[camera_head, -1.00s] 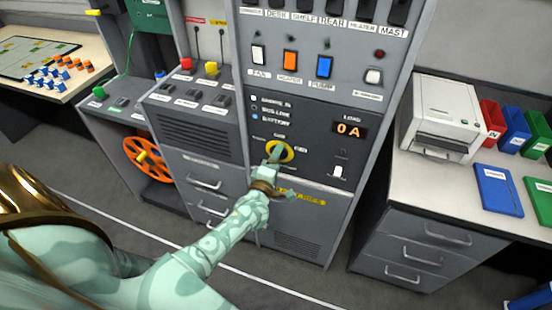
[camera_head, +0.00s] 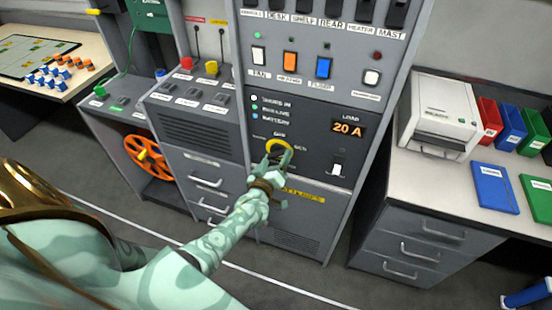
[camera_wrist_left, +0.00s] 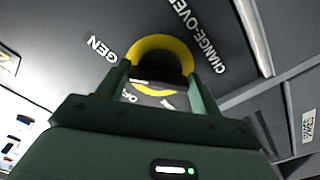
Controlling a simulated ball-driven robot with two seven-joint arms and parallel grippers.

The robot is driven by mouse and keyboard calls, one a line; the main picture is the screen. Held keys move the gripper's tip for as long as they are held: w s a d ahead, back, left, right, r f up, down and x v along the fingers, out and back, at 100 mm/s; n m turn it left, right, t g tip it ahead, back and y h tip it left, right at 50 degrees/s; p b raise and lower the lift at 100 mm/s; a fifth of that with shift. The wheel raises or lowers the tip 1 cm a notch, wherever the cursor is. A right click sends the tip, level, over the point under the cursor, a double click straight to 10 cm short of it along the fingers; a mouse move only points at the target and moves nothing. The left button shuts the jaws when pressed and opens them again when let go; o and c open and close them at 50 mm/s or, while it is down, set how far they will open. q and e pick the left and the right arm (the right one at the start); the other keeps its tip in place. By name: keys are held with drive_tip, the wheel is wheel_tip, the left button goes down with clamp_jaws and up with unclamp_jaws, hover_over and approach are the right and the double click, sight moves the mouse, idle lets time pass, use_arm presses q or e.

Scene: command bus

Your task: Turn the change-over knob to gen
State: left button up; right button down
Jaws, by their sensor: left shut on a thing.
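The change-over knob sits on a yellow ring (camera_head: 279,146) on the grey panel, below the indicator lamps and left of the load display (camera_head: 348,128), which reads 20 A. The GEN label (camera_head: 300,147) is right of the ring. My left gripper (camera_head: 278,157) is shut on the knob and hides most of it. In the left wrist view the dark knob (camera_wrist_left: 160,68) is between the two fingers, with the yellow ring (camera_wrist_left: 160,43) around it and the GEN label (camera_wrist_left: 100,47) to the left. I cannot tell exactly where its pointer stands. My right gripper is out of view.
A row of rocker switches (camera_head: 290,62) is above the knob, and a white switch (camera_head: 336,170) is at its lower right. A side desk with a printer (camera_head: 440,112) stands right. An orange reel (camera_head: 147,157) is at left.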

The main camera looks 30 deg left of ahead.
use_arm(q)
drive_tip(key=shift+s+f+m, duration=0.1)
drive_tip(key=shift+f+m, duration=0.05)
drive_tip(key=shift+m, duration=0.35)
drive_tip(key=o, duration=1)
drive_tip(key=p+v, duration=0.3)
drive_tip(key=v, duration=1.3)
drive_tip(key=shift+s+p, duration=0.15)
drive_tip(key=shift+p, duration=0.25)
